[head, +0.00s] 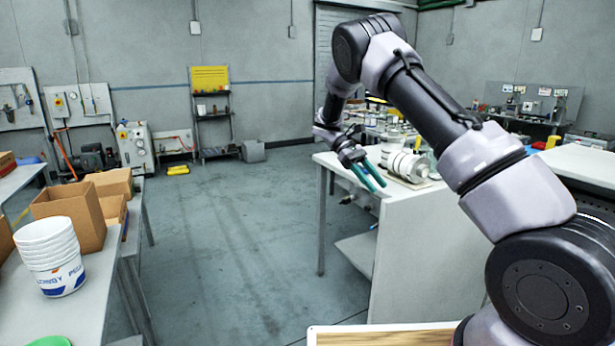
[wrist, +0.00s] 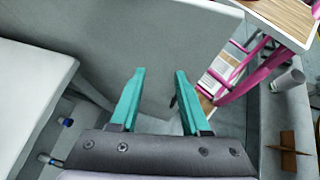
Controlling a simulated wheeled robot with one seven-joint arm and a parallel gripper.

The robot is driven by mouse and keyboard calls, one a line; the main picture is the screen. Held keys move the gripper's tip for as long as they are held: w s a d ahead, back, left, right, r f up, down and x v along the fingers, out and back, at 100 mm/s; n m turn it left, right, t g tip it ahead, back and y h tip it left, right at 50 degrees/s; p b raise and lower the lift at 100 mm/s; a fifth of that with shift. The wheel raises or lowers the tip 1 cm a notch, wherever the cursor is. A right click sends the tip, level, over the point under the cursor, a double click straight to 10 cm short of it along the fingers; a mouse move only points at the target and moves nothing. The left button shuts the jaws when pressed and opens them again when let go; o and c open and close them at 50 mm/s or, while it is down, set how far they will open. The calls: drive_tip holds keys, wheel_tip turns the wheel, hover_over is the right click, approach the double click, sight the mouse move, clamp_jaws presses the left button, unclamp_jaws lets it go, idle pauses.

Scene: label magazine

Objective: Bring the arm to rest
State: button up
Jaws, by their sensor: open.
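My gripper (head: 367,176) has two teal fingers and hangs in the air in front of the left edge of the white workbench (head: 425,222), below my raised arm. In the wrist view my gripper (wrist: 157,105) shows its fingers apart with nothing between them. Beyond the fingertips is a plain grey surface. My arm is raised and bent, reaching forward from the right side of the head view.
White-grey machine parts (head: 405,163) sit on the workbench close to my gripper. Stacked white buckets (head: 52,258) and a cardboard box (head: 72,212) stand on the left table. The floor between is clear. A pink frame (wrist: 240,85) stands right of the fingers in the wrist view.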

drive_tip(key=s+d+r+m+t+y, duration=0.25)
drive_tip(key=s+r, duration=0.25)
drive_tip(key=r, duration=0.3)
drive_tip(key=s+d+r+m+t+y, duration=0.25)
drive_tip(key=s+d+r+y, duration=0.2)
drive_tip(key=r, duration=0.45)
drive_tip(key=s+r+m+t+y, duration=0.1)
drive_tip(key=s+r+m+t, duration=0.2)
drive_tip(key=s+t, duration=0.2)
drive_tip(key=s+r+m+t+y, duration=0.1)
drive_tip(key=s+r+m+t, duration=0.2)
drive_tip(key=s, duration=0.8)
drive_tip(key=shift+s+a+m+t, duration=0.2)
drive_tip(key=shift+a+m+t, duration=0.35)
drive_tip(key=shift+t, duration=0.65)
drive_tip(key=shift+y, duration=0.3)
